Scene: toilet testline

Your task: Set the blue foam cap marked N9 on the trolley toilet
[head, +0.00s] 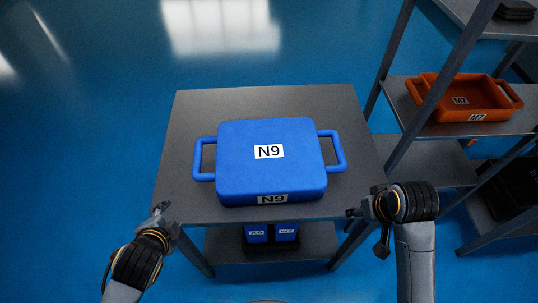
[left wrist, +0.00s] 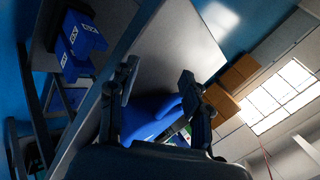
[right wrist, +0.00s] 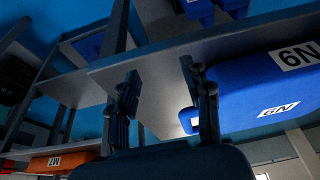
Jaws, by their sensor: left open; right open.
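The blue foam cap marked N9 (head: 270,175) lies flat on a grey table, with a loop handle on its left and right sides. Its blue side also shows in the left wrist view (left wrist: 143,118), partly hidden by my fingers, and its N9 labels show sideways-on in the right wrist view (right wrist: 265,92). My left gripper (head: 162,212) is open and empty at the table's front left corner, apart from the cap. My right gripper (head: 366,212) is open and empty by the front right corner, apart from the cap. I see no trolley toilet.
The grey table (head: 190,125) has a lower shelf with blue containers (head: 286,232). A grey rack at the right holds an orange tray marked M7 (head: 440,98) and dark items. In the left wrist view, brown boxes (left wrist: 236,74) show in the distance. Blue floor left of the table is clear.

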